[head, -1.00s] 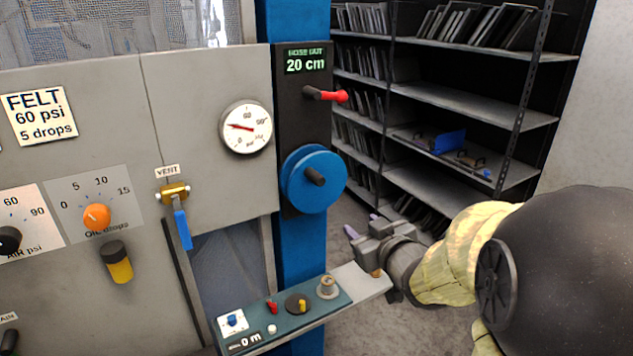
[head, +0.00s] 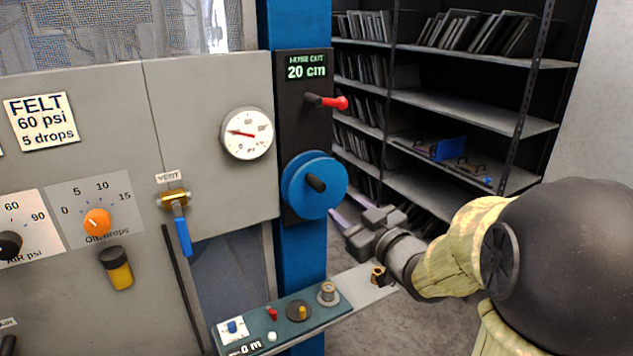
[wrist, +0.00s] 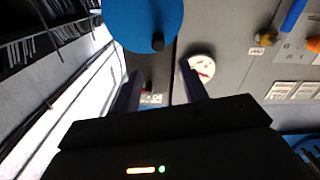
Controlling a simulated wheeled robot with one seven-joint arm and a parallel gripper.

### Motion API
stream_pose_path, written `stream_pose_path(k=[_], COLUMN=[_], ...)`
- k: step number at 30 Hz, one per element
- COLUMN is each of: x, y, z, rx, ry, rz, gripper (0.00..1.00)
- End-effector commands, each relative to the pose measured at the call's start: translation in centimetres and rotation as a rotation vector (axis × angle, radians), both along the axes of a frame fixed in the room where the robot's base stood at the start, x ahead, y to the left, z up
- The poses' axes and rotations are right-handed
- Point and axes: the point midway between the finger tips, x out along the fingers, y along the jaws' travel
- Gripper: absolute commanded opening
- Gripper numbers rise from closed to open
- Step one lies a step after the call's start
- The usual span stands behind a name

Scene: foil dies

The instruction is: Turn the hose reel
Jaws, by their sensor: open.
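The blue hose reel (head: 330,170) is a round disc with a dark crank knob (head: 316,183) near its middle. It sits on a black panel (head: 291,125) on a blue post, under a display reading "HOSE OUT 20 cm" (head: 307,68). My gripper (head: 346,211) is open and empty, in the picture just below and right of the reel. In the wrist view the reel (wrist: 140,15) and its dark knob (wrist: 158,41) show beyond the spread fingers (wrist: 159,84). I see no contact with the reel.
A red-tipped lever (head: 330,102) sticks out above the reel. A pressure gauge (head: 247,133) and a vent valve with a blue handle (head: 178,220) are on the grey cabinet at left. A small control shelf (head: 285,315) juts out below. Metal shelving (head: 475,105) stands behind at right.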

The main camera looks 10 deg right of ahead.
Motion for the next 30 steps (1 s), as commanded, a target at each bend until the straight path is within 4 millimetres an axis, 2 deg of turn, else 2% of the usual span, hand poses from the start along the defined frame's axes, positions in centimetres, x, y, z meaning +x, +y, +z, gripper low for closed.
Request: stream_pose_path(k=[3,21,25,30], x=[2.0,11.1,12.5,13.2], y=[0.5,3.6,4.0,4.3], z=[0.2,0.2,0.2,0.1], rx=[0.002,0.002,0.001,-0.001], ry=[0.001,0.001,0.0,-0.001], rz=[0.0,0.0,-0.001,-0.001], gripper=[0.44,0.44,0.44,0.44])
